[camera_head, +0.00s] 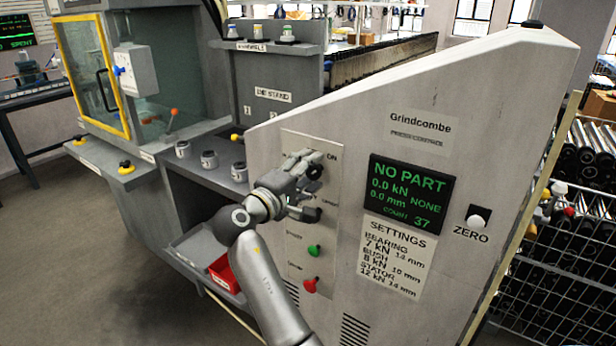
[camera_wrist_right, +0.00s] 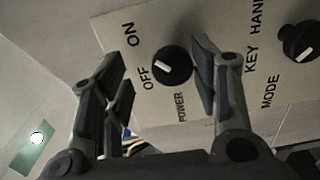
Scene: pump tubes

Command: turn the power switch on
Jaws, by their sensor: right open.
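The power switch is a round black knob with a white mark. In the right wrist view the power knob (camera_wrist_right: 174,67) sits on a pale panel, with its mark on the side of the OFF label; the ON label is farther up. My right gripper (camera_wrist_right: 157,62) is open, with one finger left of the knob and the other close to its right side; I cannot tell if that finger touches it. In the head view my right gripper (camera_head: 316,188) is at the panel's upper part, and the dark power knob (camera_head: 315,172) shows between its fingers. My left gripper is out of view.
The mode knob (camera_wrist_right: 301,42) is right of the power knob in the wrist view. In the head view a green button (camera_head: 314,250) and a red knob (camera_head: 310,285) are below my gripper. The display (camera_head: 411,193) reads NO PART. A zero button (camera_head: 477,217) is farther right.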

